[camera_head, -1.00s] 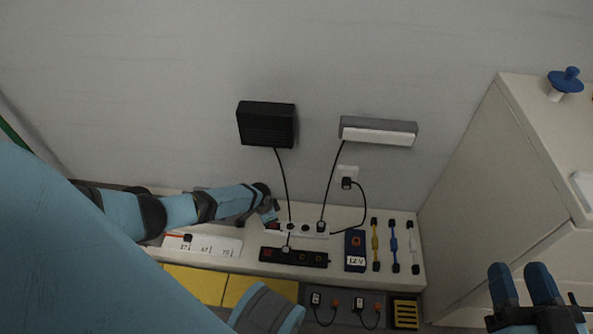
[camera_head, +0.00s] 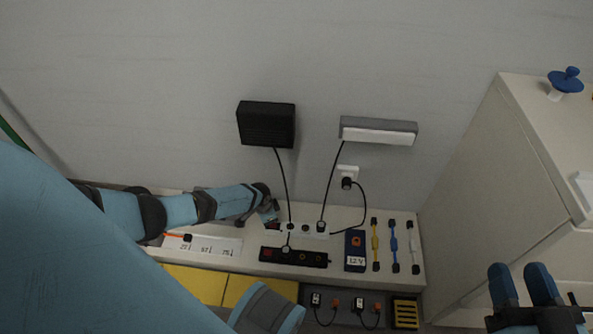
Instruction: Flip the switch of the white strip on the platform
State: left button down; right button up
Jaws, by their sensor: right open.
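The white power strip (camera_head: 312,231) lies on the platform (camera_head: 345,214) near the wall, with black plugs and cords in it. A small red part shows at its left end. My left gripper (camera_head: 271,218) is at that left end, over or beside it, and partly covers it. Its fingers are too small and dark to tell whether they are apart or whether they touch the switch. My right gripper (camera_head: 523,285) is at the lower right, open and empty, well away from the strip.
A black strip (camera_head: 294,257) with a red switch lies just in front. A blue 12 V box (camera_head: 355,250) and several coloured bars are to its right. A black box (camera_head: 266,125) and a lamp (camera_head: 378,131) are on the wall. A cabinet (camera_head: 500,185) stands at right.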

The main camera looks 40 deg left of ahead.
pick_arm(q)
jog(key=shift+f+b, duration=0.7)
jog(key=shift+f, duration=0.1)
dwell(0.6)
